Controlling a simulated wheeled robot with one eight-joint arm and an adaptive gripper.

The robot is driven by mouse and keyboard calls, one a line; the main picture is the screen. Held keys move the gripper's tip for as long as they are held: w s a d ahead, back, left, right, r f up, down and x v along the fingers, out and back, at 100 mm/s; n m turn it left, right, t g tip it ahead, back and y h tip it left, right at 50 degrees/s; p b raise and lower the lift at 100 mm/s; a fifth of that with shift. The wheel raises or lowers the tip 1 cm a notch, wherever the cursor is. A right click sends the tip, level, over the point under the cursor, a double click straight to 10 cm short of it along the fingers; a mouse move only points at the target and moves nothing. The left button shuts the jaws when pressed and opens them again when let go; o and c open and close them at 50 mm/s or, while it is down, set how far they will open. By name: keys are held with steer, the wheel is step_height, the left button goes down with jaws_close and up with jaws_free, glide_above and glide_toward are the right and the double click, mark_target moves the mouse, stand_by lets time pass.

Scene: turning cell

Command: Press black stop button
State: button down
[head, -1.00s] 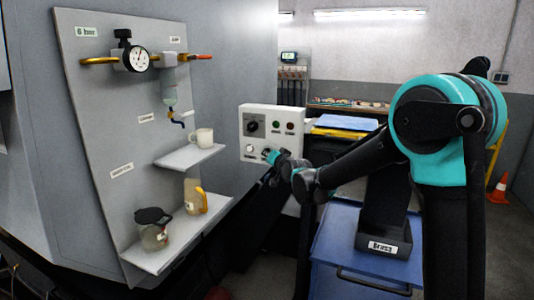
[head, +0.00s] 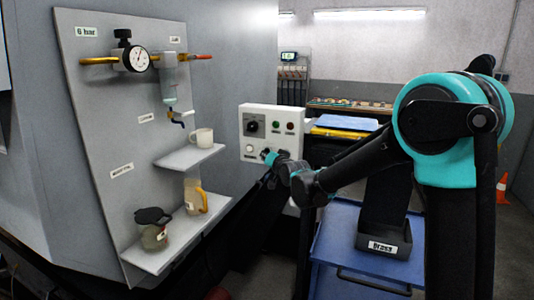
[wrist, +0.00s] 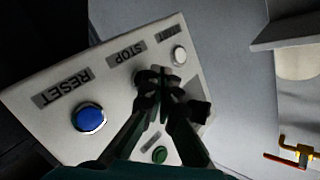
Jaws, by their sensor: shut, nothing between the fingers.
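The control panel (head: 258,115) is a pale box on the side of the grey machine. In the wrist view its face (wrist: 55,110) carries a STOP label (wrist: 126,54) and a RESET label (wrist: 63,88). My gripper (wrist: 158,72) is shut and empty, its fingertips in front of the button spot beside the STOP label. They hide most or all of the black stop button, and I cannot tell whether they touch it. In the head view my gripper (head: 268,157) is at the panel's lower middle.
Close to the fingers are a blue reset button (wrist: 88,117), a white button (wrist: 179,55) and a green lamp (wrist: 160,154). Left of the panel, a shelf holds a white mug (head: 201,137). A blue cart (head: 338,240) stands below my arm.

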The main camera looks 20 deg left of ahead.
steer(key=shift+s+a, duration=0.2)
steer(key=shift+s, duration=2.3)
steer(key=s+d+f+g+h, duration=0.1)
steer(key=d+f+h, duration=0.2)
steer(key=d, duration=0.8)
steer(key=s+d+f+m+h, duration=0.15)
steer(key=d+f, duration=0.25)
steer(key=d, duration=0.6)
steer(key=d+f+g+h, duration=0.1)
steer(key=d+f+h, duration=0.25)
steer(key=d, duration=0.75)
steer(key=s+d+f+g+h, duration=0.1)
steer(key=s+d+f+g, duration=0.1)
steer(key=s+d+f, duration=0.2)
steer(key=s+d+f+g+h, duration=0.1)
steer(key=s+d+f, duration=0.3)
steer(key=s+d, duration=0.4)
steer(key=s+d+f+g, duration=0.3)
steer(key=s+d+f, duration=0.2)
steer(key=s, duration=0.6)
steer(key=shift+s+d+n+h, duration=0.25)
steer(key=shift+d+n+h, duration=0.15)
steer(key=shift+d, duration=0.5)
